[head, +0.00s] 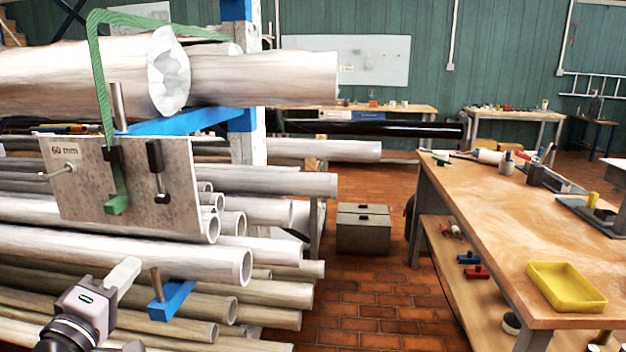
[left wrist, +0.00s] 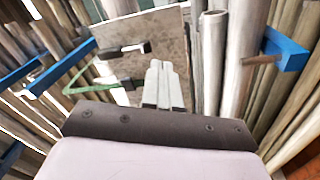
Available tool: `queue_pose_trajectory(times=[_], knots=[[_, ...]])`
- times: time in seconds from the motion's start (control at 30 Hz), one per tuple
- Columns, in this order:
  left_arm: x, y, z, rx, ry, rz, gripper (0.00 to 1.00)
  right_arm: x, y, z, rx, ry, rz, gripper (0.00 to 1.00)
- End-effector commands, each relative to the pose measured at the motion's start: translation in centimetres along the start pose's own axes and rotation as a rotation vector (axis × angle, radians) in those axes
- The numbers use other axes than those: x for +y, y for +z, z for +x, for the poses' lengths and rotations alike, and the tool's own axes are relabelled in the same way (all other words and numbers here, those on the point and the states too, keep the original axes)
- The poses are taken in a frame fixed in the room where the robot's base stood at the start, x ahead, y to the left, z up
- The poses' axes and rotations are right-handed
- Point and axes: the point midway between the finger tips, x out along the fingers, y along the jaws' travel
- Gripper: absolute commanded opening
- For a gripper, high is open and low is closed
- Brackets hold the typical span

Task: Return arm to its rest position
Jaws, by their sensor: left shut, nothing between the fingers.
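My left gripper (head: 128,268) is at the lower left of the head view, in front of the rack of pale pipes. It is shut and empty; in the left wrist view its two fingers (left wrist: 160,82) lie side by side with nothing between them. A grey plate marked 60 mm (head: 75,190) hangs above the gripper, with dark clamps on its face and a green hook (head: 97,75) over it. The plate also shows beyond the fingers in the left wrist view (left wrist: 172,35). The gripper looks apart from the plate. My right gripper is in neither view.
Stacked pipes (head: 200,255) and a blue rack arm with an upright pin (head: 172,300) are close by the left gripper. A wooden workbench (head: 490,215) with a yellow tray (head: 566,288) stands at the right. Open tiled floor and a grey box (head: 363,232) lie between.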

Motion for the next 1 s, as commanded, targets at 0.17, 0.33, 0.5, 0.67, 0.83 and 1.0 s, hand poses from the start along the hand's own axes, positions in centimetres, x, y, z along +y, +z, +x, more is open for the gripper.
queue_pose_trajectory(times=[0.17, 0.33, 0.5, 0.67, 0.83, 1.0], knots=[[-10.2, 8.0, -4.5, -0.159, -0.214, 0.367, 0.00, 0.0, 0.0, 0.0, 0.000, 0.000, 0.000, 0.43], [-17.8, 15.3, -11.6, -0.378, -0.327, 0.709, 0.00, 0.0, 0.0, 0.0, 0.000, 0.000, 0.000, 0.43], [-22.2, 20.9, -19.3, -0.595, -0.346, 0.976, 0.00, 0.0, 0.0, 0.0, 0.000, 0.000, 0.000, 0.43], [-23.7, 23.6, -23.7, -0.714, -0.326, 1.108, 0.00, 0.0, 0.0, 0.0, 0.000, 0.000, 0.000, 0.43], [-24.0, 24.3, -24.8, -0.745, -0.317, 1.143, 0.00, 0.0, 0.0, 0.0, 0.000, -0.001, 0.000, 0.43], [-24.0, 24.2, -24.7, -0.743, -0.318, 1.141, 0.00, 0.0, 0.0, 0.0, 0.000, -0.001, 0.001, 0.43]])
